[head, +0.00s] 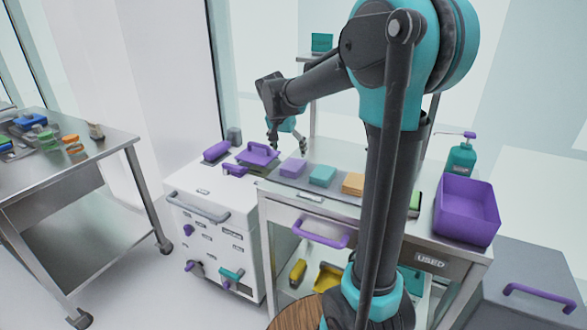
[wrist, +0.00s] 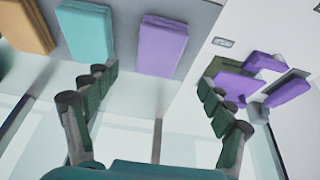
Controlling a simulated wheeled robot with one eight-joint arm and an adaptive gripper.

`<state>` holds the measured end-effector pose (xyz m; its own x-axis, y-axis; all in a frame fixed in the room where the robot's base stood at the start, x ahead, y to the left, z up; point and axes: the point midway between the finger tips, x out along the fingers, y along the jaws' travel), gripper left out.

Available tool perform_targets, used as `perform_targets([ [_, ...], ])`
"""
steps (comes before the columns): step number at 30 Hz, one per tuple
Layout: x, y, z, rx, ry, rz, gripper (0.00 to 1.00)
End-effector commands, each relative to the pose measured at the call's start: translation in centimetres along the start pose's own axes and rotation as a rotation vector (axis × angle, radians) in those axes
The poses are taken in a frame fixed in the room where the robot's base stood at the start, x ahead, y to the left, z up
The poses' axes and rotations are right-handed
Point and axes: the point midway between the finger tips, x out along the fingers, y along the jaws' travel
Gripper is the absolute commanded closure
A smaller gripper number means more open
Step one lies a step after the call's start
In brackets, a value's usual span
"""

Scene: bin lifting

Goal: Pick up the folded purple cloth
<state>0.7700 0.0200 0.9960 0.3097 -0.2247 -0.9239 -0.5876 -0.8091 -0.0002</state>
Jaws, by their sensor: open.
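The folded purple cloth (head: 292,168) lies at the left end of a row of folded cloths on a grey mat on the cart. My gripper (head: 287,147) is over the cart's back left, above and behind the cloth in the head view. Its two fingers (wrist: 157,82) are spread wide and empty. I see no contact with the cloth.
A teal cloth (head: 322,176) and an orange cloth (head: 353,184) lie to its right. Left of it, a purple handled item (head: 258,153) sits on the white cabinet (head: 190,180). A purple bin (head: 467,208) and a teal pump bottle (head: 460,160) stand at the right.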

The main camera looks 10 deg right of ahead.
Motion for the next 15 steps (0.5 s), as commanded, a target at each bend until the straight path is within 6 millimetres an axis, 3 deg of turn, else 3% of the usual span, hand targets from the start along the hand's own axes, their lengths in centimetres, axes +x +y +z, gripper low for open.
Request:
perform_targets([
  [8, 2.1, 0.0, 0.0, 0.001, 0.000, 0.000, 0.17],
  [15, 5.4, 0.2, -0.1, 0.000, 0.000, 0.000, 0.17],
])
